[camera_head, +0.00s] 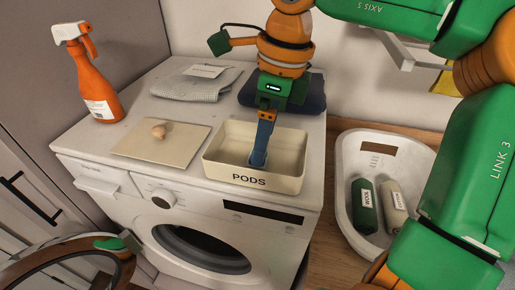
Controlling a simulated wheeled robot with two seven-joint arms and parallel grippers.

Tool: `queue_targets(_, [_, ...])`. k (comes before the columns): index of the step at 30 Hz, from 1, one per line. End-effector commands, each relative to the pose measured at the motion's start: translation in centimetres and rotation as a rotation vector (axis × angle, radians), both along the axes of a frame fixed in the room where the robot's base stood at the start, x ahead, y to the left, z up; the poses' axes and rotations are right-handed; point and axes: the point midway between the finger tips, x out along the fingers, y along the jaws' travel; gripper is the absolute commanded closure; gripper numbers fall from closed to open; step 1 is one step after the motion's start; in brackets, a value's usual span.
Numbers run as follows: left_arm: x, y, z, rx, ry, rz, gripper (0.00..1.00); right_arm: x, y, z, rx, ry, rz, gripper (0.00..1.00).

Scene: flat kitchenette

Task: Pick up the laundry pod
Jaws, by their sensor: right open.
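A cream bin (212,174) marked PODS stands on the washing machine. My right gripper (258,158) points down into this bin, with its blue fingers near the bin floor. It is open, seen nearly edge-on, and I see nothing between its fingers. No pod is clearly visible in the bin; the fingers hide part of the floor. A small tan rounded item (158,131) lies on a beige mat (135,149) left of the bin. I cannot tell whether it is the laundry pod. My left gripper is not clearly in view.
An orange spray bottle (93,85) stands at the back left. A folded grey cloth (185,90) and a dark blue folded item (310,101) lie behind. A white basket (350,178) with a green bottle (365,206) and a beige bottle (393,206) is right of the machine.

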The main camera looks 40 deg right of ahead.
Motion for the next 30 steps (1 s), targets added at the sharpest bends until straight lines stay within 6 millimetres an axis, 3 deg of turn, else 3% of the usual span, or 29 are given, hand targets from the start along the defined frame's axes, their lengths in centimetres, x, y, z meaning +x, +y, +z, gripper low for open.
queue_targets(2, [-0.3,0.1,0.9,0.002,0.006,0.0,0.36,0.5,0.2,-1.2,0.0,0.007,0.003,0.15])
queue_targets(6, [-0.4,0.2,0.8,0.004,0.007,-0.001,0.36,0.8,0.4,-3.4,0.0,0.003,0.0,0.15])
queue_targets(12, [-0.1,0.2,0.8,0.004,0.002,-0.001,0.36,0.9,0.4,-3.7,0.0,0.0,-0.001,0.15])
queue_targets(14, [0.0,0.2,0.8,0.003,0.0,-0.001,0.36,0.9,0.4,-3.7,0.0,0.0,-0.001,0.26])
queue_targets(19, [0.0,0.2,0.8,0.003,-0.001,0.0,0.36,0.8,0.4,-3.7,0.001,-0.001,-0.001,0.72])
queue_targets(30, [0.0,0.0,0.8,0.001,-0.001,0.0,0.36,0.9,0.4,-3.1,-0.001,-0.003,-0.001,0.73])
